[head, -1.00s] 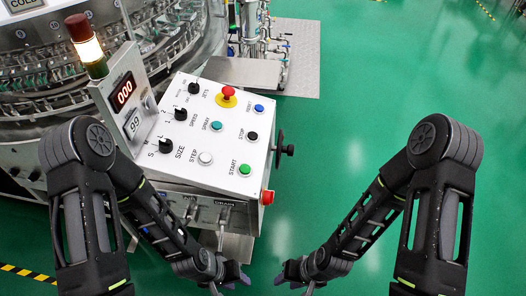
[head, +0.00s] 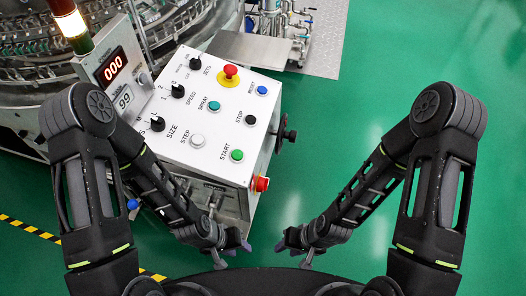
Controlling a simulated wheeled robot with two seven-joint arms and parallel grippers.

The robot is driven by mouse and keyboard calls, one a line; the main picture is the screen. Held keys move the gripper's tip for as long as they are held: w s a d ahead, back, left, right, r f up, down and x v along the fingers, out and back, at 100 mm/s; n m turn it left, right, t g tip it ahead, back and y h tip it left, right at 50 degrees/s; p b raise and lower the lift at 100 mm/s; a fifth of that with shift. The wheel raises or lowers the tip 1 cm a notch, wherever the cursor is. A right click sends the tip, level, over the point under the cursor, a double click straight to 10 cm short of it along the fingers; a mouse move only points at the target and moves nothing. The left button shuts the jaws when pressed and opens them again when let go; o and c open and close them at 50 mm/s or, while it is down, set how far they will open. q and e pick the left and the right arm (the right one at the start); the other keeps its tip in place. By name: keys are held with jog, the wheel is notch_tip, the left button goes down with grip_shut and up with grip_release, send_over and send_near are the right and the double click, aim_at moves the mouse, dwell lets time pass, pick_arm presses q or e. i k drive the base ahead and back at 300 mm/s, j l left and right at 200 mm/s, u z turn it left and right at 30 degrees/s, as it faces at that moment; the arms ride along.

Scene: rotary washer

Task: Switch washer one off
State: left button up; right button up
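The washer's white control box (head: 213,172) stands left of centre in the head view. Its sloped top carries a red mushroom button on a yellow base (head: 229,75), a green START button (head: 236,155), a black STOP button (head: 250,120) and several other buttons and black knobs. A red switch (head: 261,184) sits on the box's lower right side. My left gripper (head: 238,247) is low, just in front of the box and below the red switch in the picture. My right gripper (head: 284,243) is to its right over the floor. Both look empty; their finger gaps are unclear.
A display post (head: 117,75) reading 000 and 99, with a lit signal lamp (head: 75,25), rises at the box's left. A black handwheel (head: 289,135) sticks out at its right. The round machine (head: 30,60) is behind. Green floor (head: 380,60) is clear at right.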

aim_at(262, 185)
jog(key=l+u, duration=0.5)
jog(key=l, duration=0.2)
jog(key=k+l+z, duration=0.2)
jog(key=l, duration=0.45)
jog(key=l+z, duration=0.25)
jog(key=l, duration=0.4)
jog(key=i, duration=0.05)
